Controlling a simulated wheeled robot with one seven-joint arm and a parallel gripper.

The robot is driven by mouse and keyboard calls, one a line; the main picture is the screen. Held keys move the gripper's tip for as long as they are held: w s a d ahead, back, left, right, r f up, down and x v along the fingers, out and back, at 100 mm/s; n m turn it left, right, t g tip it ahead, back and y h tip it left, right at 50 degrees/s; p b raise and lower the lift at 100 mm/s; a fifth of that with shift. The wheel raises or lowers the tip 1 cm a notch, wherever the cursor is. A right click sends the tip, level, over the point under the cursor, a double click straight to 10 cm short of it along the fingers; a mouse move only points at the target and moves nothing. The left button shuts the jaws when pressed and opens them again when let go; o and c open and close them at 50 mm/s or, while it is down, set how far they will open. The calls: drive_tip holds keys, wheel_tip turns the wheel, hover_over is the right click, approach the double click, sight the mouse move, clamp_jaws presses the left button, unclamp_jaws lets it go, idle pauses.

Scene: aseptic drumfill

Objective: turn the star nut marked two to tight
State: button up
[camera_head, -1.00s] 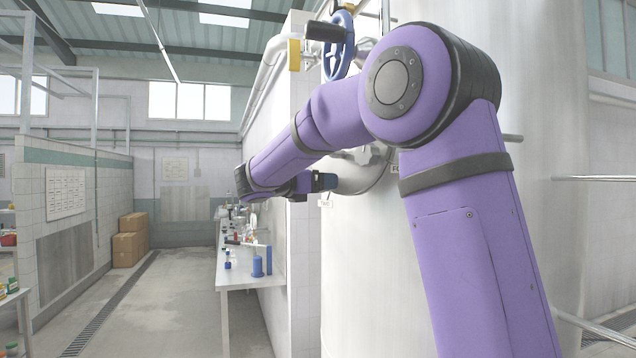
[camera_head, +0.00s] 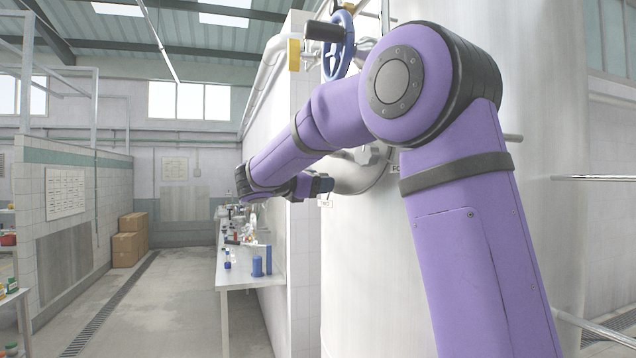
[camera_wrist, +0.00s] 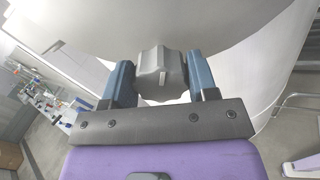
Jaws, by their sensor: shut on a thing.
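A grey lobed star nut (camera_wrist: 163,76) sits between the two blue fingers of my gripper (camera_wrist: 161,80) in the wrist view. The gripper is shut on it, one finger on each side. In the head view my gripper (camera_head: 323,184) reaches the side of the big pale vessel (camera_head: 350,270), and the nut is hidden there behind the fingers. A small white tag that seems to read "TWO" (camera_head: 326,203) hangs just below the gripper. I cannot read how tight the nut is.
Another grey star nut (camera_head: 372,155) shows right of my gripper, partly behind my arm, near a tag starting "FO" (camera_head: 396,168). A blue handwheel (camera_head: 340,45) stands above. A bench (camera_head: 245,283) with small items is at the left, with open floor (camera_head: 170,300) beyond.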

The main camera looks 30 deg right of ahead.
drive_tip(key=m, duration=0.7)
drive_tip(key=shift+s+f, duration=0.1)
drive_tip(key=m, duration=0.7)
drive_tip(key=shift+f+m, duration=0.15)
drive_tip(key=shift+m, duration=0.25)
drive_tip(key=m, duration=0.7)
drive_tip(key=shift+f, duration=0.15)
drive_tip(key=m, duration=0.4)
drive_tip(key=shift+f+m, duration=0.1)
drive_tip(key=shift+m, duration=1.8)
